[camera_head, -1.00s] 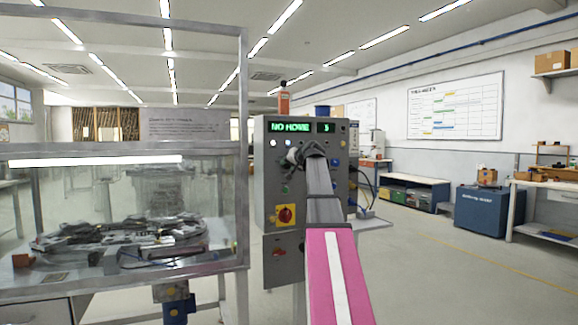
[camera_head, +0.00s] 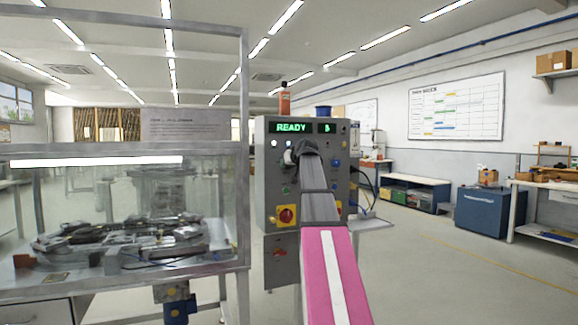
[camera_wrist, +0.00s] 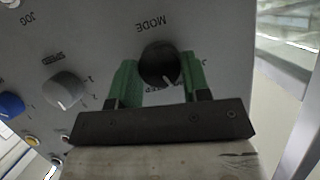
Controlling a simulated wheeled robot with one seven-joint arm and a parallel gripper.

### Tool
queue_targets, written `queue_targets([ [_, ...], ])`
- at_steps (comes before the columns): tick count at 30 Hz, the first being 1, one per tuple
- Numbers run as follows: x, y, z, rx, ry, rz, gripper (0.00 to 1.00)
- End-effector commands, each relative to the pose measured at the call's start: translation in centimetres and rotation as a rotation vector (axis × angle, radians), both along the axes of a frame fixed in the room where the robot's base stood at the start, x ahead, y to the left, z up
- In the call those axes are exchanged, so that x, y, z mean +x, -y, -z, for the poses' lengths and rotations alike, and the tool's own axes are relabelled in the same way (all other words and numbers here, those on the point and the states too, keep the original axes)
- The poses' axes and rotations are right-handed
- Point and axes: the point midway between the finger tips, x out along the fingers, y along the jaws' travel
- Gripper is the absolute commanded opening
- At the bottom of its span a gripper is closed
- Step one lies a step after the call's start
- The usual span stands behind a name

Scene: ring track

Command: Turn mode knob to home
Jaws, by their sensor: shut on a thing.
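The black mode knob (camera_wrist: 160,63) sits under the upside-down word MODE on the grey panel in the wrist view. My gripper (camera_wrist: 158,80) has one green finger on each side of the knob and is shut on it. In the head view my gripper (camera_head: 302,148) is at the upper front of the control box (camera_head: 266,180) and hides the knob. The green display (camera_head: 291,127) on the box reads READY. The knob's pointer and position labels are mostly hidden by my fingers, so its exact setting cannot be told.
A red-and-yellow switch (camera_head: 286,215) is low on the box. A glass-walled cabinet (camera_head: 120,210) stands close on the left. Open floor lies right.

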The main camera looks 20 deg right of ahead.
Motion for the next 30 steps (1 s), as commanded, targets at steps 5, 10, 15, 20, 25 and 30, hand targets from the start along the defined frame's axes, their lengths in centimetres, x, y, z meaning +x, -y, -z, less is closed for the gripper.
queue_targets([
  [5,-0.1,0.0,0.0,0.0,0.0,0.0,0.2],
  [10,-0.1,0.0,0.0,0.001,0.0,0.0,0.69],
  [15,0.0,0.0,0.0,0.001,0.0,0.0,0.69],
  [20,-0.3,0.0,-0.1,0.001,0.001,0.0,0.69],
  [25,-2.2,0.2,-0.7,0.001,0.001,0.002,0.69],
  [30,-5.2,0.4,-1.9,0.001,0.002,0.002,0.69],
])
